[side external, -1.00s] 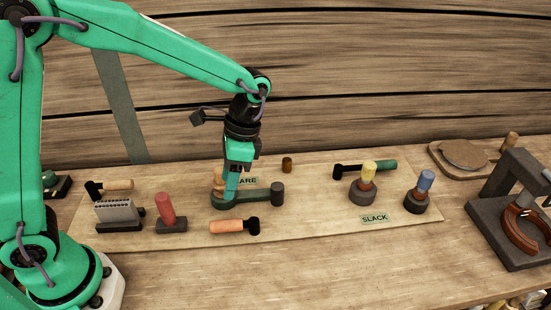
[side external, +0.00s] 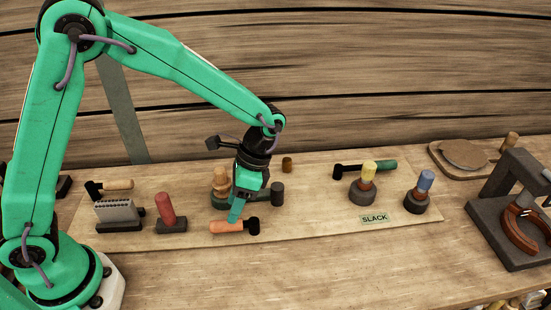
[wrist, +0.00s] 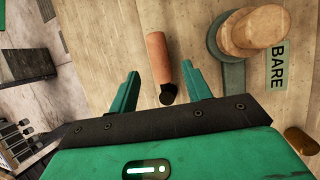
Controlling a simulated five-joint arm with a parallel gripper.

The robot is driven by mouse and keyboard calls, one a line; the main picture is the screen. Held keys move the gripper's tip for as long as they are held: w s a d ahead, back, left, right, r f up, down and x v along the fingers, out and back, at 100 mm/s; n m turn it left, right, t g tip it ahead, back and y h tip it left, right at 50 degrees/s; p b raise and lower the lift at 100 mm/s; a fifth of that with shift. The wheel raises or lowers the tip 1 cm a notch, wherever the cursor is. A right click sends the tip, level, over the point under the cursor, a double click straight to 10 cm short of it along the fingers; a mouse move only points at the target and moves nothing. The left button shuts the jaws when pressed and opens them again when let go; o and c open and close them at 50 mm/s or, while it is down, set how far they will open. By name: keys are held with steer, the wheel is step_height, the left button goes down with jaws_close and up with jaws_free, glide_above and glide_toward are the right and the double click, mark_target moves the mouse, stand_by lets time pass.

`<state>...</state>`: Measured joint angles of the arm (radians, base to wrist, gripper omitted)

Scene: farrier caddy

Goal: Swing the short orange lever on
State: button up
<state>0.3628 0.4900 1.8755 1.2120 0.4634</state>
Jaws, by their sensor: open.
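The short orange lever (side external: 228,226) lies flat near the front edge of the board, its black end to the right. In the wrist view the orange lever (wrist: 157,52) lies lengthwise between my finger lines, its black end (wrist: 168,94) nearest me. My gripper (side external: 235,217) is open and points down just over the orange handle. In the wrist view my gripper (wrist: 160,72) has one green finger on each side of the lever. I cannot tell whether the fingers touch it or the exact gap above it.
A wooden knob (side external: 220,180) on a dark green base stands just behind my gripper. A red handle (side external: 165,209) and a grey toothed block (side external: 118,214) stand to the left. A tan lever (side external: 117,184), a green lever (side external: 382,165), yellow (side external: 368,172) and blue (side external: 425,184) knobs and a SLACK label (side external: 374,219) are farther off.

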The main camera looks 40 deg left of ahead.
mark_target(235, 227)
steer(key=shift+x, duration=2.45)
jaws_close()
